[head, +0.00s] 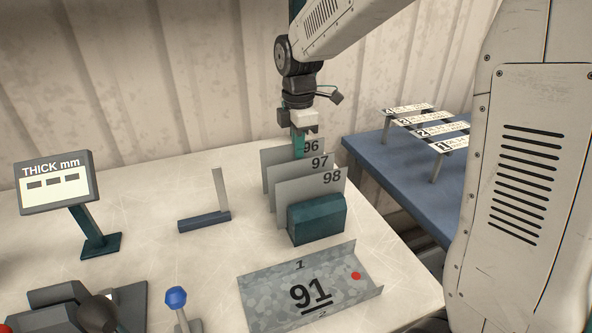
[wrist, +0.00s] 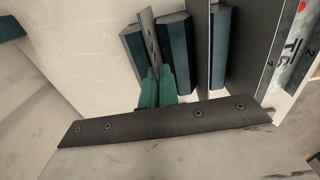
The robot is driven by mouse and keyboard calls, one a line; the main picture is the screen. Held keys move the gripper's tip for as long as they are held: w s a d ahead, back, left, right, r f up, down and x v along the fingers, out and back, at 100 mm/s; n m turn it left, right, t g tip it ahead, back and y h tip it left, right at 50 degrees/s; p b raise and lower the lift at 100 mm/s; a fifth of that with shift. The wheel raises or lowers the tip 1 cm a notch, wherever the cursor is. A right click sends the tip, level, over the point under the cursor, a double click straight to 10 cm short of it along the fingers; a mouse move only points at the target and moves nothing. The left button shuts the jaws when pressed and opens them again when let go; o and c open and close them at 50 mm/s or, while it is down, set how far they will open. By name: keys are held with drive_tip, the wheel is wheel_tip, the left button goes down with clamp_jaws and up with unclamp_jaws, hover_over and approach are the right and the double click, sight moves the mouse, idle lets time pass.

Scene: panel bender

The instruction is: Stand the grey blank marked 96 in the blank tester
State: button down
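The grey blank marked 96 (head: 271,157) stands upright at the back of a row of blanks in a dark teal rack (head: 318,221). My gripper (head: 299,150) is above the rack with its green fingers down over the top edge of this blank. In the wrist view the fingers (wrist: 157,90) are close together, one on each side of the thin blank (wrist: 149,40), and look shut on it. The blank still stands between the rack's blocks (wrist: 174,48). The tester seems to be the THICK mm display (head: 54,182), with three dark readout boxes, and a low blue base (head: 204,222) with an upright post.
Blanks marked 97 (head: 284,183) and 98 (head: 297,192) stand just in front of 96. A bent metal tray marked 91 (head: 268,296) lies at the front. A blue-knobbed lever (head: 177,298) is front left. A blue table with numbered strips (head: 437,131) is at right.

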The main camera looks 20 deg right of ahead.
drive_tip(key=shift+r, duration=4.95)
